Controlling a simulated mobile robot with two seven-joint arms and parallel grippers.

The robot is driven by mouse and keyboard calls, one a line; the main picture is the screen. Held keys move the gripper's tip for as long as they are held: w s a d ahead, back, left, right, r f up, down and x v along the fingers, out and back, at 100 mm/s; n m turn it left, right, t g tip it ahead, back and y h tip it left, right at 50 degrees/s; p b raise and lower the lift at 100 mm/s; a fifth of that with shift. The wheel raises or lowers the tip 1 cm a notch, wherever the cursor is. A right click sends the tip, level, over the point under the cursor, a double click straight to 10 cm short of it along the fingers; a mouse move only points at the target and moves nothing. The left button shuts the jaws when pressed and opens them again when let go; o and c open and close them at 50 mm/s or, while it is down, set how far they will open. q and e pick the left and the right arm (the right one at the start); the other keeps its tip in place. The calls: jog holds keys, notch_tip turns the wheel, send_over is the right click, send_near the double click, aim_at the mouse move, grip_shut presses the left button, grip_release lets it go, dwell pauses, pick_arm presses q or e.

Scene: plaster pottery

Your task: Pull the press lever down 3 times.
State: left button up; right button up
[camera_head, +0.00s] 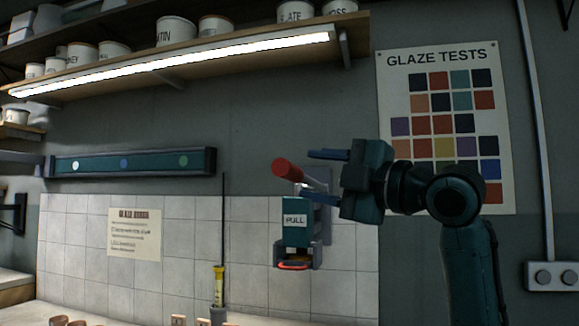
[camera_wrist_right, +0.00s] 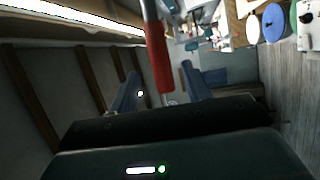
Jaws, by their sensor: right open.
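The press (camera_head: 297,217) is a small teal unit with a "PULL" label on the tiled wall, right of centre in the head view. Its lever ends in a red grip (camera_head: 288,170), raised above the label and pointing left. My right gripper (camera_head: 314,176) is open, just right of the red grip, with one finger higher and one lower. In the right wrist view the red grip (camera_wrist_right: 158,62) shows between the two spread fingers (camera_wrist_right: 162,80). I cannot tell whether they touch it. My left gripper is not in view.
A lit shelf (camera_head: 230,58) with several pots runs above. A glaze test poster (camera_head: 400,180) hangs behind my right arm. A teal bar (camera_head: 130,163) with coloured dots is on the left wall. A thin rod with a yellow part (camera_head: 218,280) stands left of the press.

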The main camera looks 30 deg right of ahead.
aim_at(297, 173)
jog(key=x, duration=0.6)
jog(key=shift+w+p, duration=0.1)
jog(key=shift+p, duration=0.3)
grip_shut()
